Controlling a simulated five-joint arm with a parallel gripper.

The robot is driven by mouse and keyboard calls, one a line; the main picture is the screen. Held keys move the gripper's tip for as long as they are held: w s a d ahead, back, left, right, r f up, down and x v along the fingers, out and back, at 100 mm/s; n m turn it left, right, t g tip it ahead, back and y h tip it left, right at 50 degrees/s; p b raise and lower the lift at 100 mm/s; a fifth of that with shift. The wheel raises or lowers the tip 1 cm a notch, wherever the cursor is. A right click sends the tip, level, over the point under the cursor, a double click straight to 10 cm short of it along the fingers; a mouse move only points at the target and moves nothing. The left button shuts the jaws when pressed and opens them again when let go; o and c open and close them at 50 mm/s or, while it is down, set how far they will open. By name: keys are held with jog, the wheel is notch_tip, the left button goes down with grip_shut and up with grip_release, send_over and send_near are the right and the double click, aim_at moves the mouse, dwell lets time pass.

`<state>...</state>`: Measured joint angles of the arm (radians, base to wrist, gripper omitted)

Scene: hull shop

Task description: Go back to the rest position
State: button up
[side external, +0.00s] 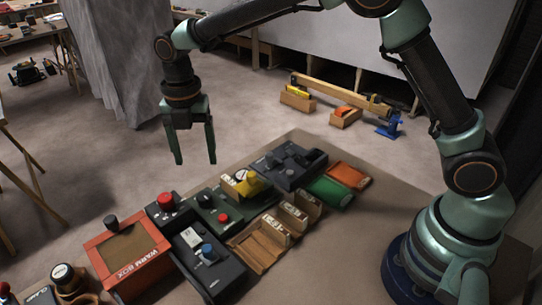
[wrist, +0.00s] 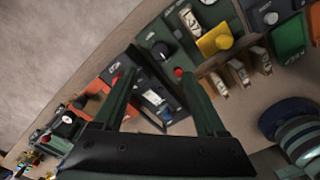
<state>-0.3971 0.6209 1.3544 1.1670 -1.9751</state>
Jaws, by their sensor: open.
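My gripper (side external: 195,158) hangs in the air above the far left part of the bench, with its fingers pointing down. Its two green fingers are apart and nothing shows between them. In the wrist view my gripper (wrist: 168,100) is also open, with the bench and its control boxes well below the fingertips. My arm reaches from its base at the right, across the top of the side view. No finger touches anything.
Below are an orange WARM BOX (side external: 131,262), a dark box with a red button (side external: 166,202), a yellow knob (side external: 249,184), a wooden tray (side external: 258,250), a green pad (side external: 330,191) and an orange pad (side external: 349,175). The air around my gripper is clear.

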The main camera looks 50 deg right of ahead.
jog(key=s+d+r+m+t, duration=0.3)
jog(key=s+d+r+m, duration=0.4)
jog(key=d+r+m, duration=0.6)
jog(key=s+d+f+m+t, duration=0.2)
jog(key=s+d+m, duration=0.4)
jog(key=s+m, duration=0.4)
jog(key=f+m, duration=0.1)
jog(key=m, duration=0.3)
jog(key=shift+s+t, duration=0.15)
jog(key=shift+t, duration=0.15)
jog(key=shift+d, duration=0.1)
